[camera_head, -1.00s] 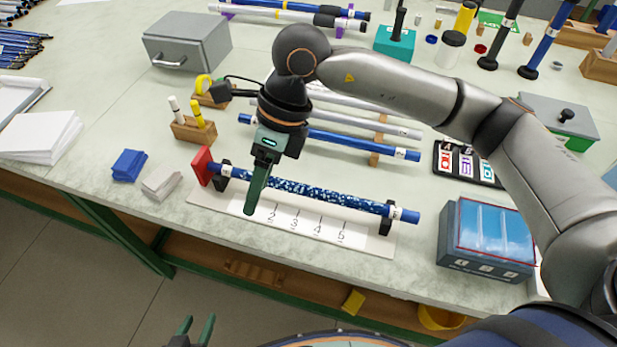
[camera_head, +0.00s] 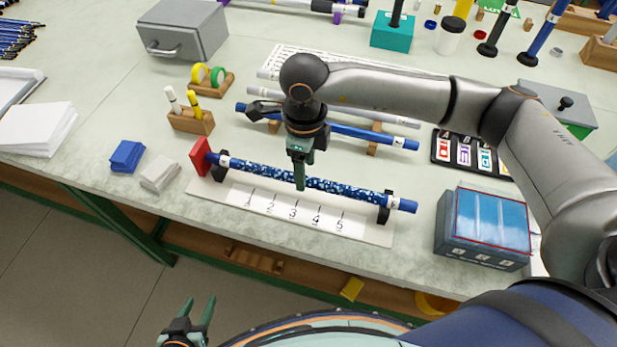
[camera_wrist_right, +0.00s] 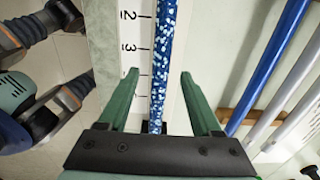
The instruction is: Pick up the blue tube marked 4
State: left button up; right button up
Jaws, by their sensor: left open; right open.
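A plain blue tube (camera_head: 358,131) lies on wooden rests behind the board, with a white label band near its right end; the mark is too small to read. A blue tube with white speckles (camera_head: 340,188) lies across two black holders on the white numbered board (camera_head: 230,196), its left end at a red block (camera_head: 200,157). My right gripper (camera_head: 299,185) points down at the speckled tube. In the right wrist view its open fingers (camera_wrist_right: 159,74) straddle that tube (camera_wrist_right: 163,45), with gaps on both sides. My left gripper (camera_head: 199,301) is open and empty at the bottom, off the table.
Pale tubes lie behind the plain blue one. A blue box (camera_head: 485,232) stands right of the board, a lettered tray (camera_head: 465,158) behind it.

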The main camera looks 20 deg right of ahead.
jog(key=shift+f, duration=1.55)
jog(key=shift+c, duration=0.3)
grip_shut()
